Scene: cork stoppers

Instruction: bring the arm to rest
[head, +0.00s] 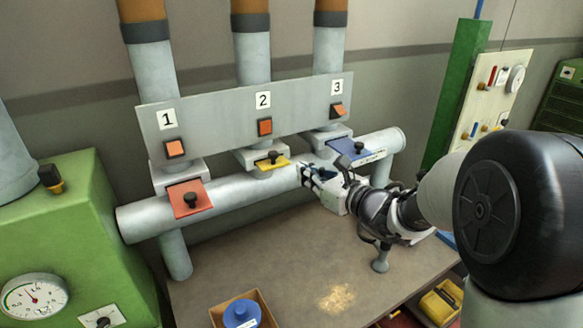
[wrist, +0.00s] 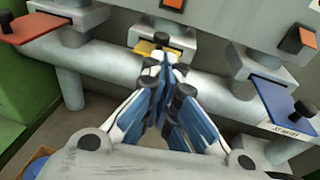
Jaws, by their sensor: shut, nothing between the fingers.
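My gripper (head: 308,174) is in front of the horizontal grey pipe, between the yellow slide plate (head: 272,162) and the blue slide plate (head: 357,150). In the wrist view my gripper (wrist: 164,62) has its blue-padded fingers together, with nothing between them. The fingertips overlap the pipe (wrist: 105,62) in that picture, just below the yellow plate (wrist: 157,49). Whether they touch the pipe I cannot tell. My arm reaches in from the right in the head view.
A red plate (head: 190,198) juts out under pipe 1. A numbered grey panel (head: 215,118) stands behind. A cardboard box (head: 262,300) with a blue knobbed stopper (head: 241,313) sits on the bench (head: 290,262). A green cabinet (head: 70,225) stands left. The middle of the bench is mostly clear.

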